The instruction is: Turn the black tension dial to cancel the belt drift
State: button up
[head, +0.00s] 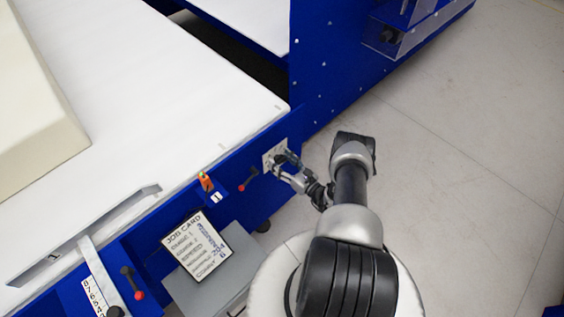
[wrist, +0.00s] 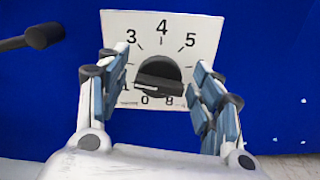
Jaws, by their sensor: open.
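The black tension dial (wrist: 158,77) sits on a white numbered plate (wrist: 196,28) on the blue machine side. A light line on the dial runs nearly level and tilts slightly. The numbers 3, 4 and 5 show above it, with 0 and others below, partly hidden. My gripper (wrist: 160,97) is open, with one finger on each side of the dial; I see gaps, so the fingers appear apart from it. In the head view my gripper (head: 283,167) is in front of the white plate (head: 268,159) and hides most of the dial.
A white belt (head: 190,85) carries a cream foam block (head: 35,110). A lever with a red knob (head: 242,187) is left of the plate. A job card (head: 197,245) lies on a grey box (head: 222,262). Floor at right (head: 480,130) is clear.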

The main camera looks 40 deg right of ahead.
jog(key=c, duration=1.1)
jog(key=shift+m, duration=0.3)
jog(key=m, duration=1.1)
jog(key=shift+f+m, duration=0.1)
jog(key=shift+m, duration=1.9)
